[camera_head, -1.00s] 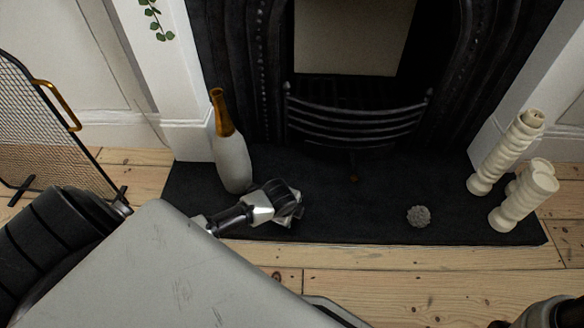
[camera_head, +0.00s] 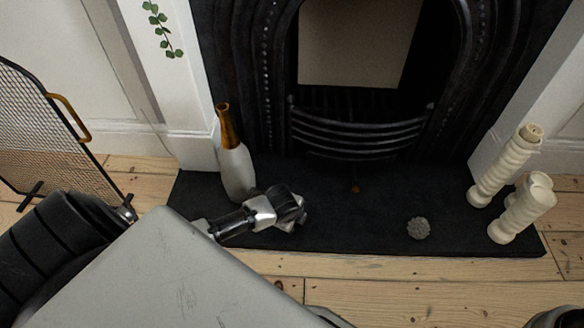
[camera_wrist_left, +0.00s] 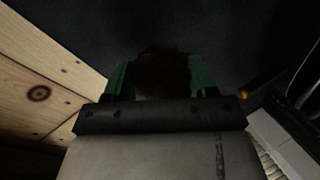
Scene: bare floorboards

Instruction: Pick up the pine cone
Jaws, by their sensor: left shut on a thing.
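A dark brown, rough object, which looks like the pine cone (camera_wrist_left: 163,75), sits between the green-padded fingers of my left gripper (camera_wrist_left: 162,82) in the left wrist view. The gripper is shut on it; its detail is lost in shadow. In the head view my left gripper (camera_head: 291,208) is low over the black hearth, right of the bottle, and hides the cone. I cannot tell whether the cone touches the hearth. My right gripper is not in view.
A white bottle with a gold neck (camera_head: 236,170) stands close behind my left gripper. A grey knobbly ball (camera_head: 418,228) lies on the black hearth (camera_head: 350,215). Cream candlesticks (camera_head: 507,165) stand at right. A mesh fire screen (camera_head: 45,135) is at left. Hearth between gripper and ball is clear.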

